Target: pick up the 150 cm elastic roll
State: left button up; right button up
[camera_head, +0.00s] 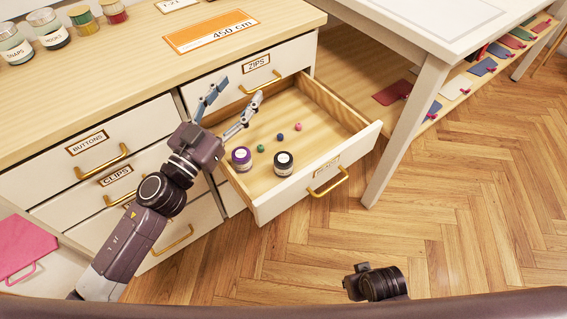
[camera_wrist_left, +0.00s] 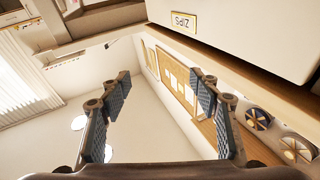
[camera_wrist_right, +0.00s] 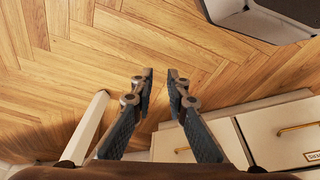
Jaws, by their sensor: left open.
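Two small jars or rolls stand in the open drawer (camera_head: 340,102) in the head view: one with a purple rim (camera_head: 241,158) and one dark with a pale top (camera_head: 284,163). Their labels are too small to read, so I cannot tell whether either is the 150 cm elastic roll. My left gripper (camera_head: 236,101) is open and empty, above the drawer's back left part, near the ZIPS drawer front; its spread fingers also show in the left wrist view (camera_wrist_left: 159,85). My right gripper (camera_wrist_right: 158,80) is empty over the floor, its fingertips a narrow gap apart.
Several small coloured balls (camera_head: 280,137) lie in the open drawer. A "450 cm" sign (camera_head: 212,32) lies on the wooden counter (camera_head: 110,80), with labelled jars (camera_head: 48,29) at the back left. A white table (camera_head: 408,125) stands right of the drawer. The floor (camera_head: 470,190) at right is clear.

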pick_arm(q)
jog(key=s+d+f+m+g+h, duration=0.2)
jog(key=d+m+g+h, duration=0.3)
jog(key=g, duration=0.1)
jog(key=m+g+y, duration=0.3)
jog(key=g, duration=0.5)
send_near(281, 159)
jog(key=d, duration=0.2)
pick_arm(e)
jog(key=s+f, duration=0.3)
jog(key=f, duration=0.7)
pick_arm(q)
jog(key=shift+w+d+f+g+b, duration=0.15)
jog(key=shift+w+d+f, duration=0.15)
jog(key=shift+d, duration=0.2)
jog(key=shift+w+d+f+g+b, duration=0.2)
jog(key=shift+d+f, duration=0.15)
jog(key=shift+d, duration=0.2)
jog(key=x, duration=0.2)
jog(key=b+x, duration=0.1)
jog(key=shift+w+d+f, duration=0.15)
jog(key=shift+w+f, duration=0.1)
jog(key=shift+f, duration=0.15)
jog(key=shift+w+d+f, duration=0.1)
jog(key=shift+d+f, duration=0.1)
jog(key=shift+d, duration=0.3)
pick_arm(e)
notch_tip(281, 159, up, 6)
jog(key=w, duration=0.2)
jog(key=shift+w, duration=0.25)
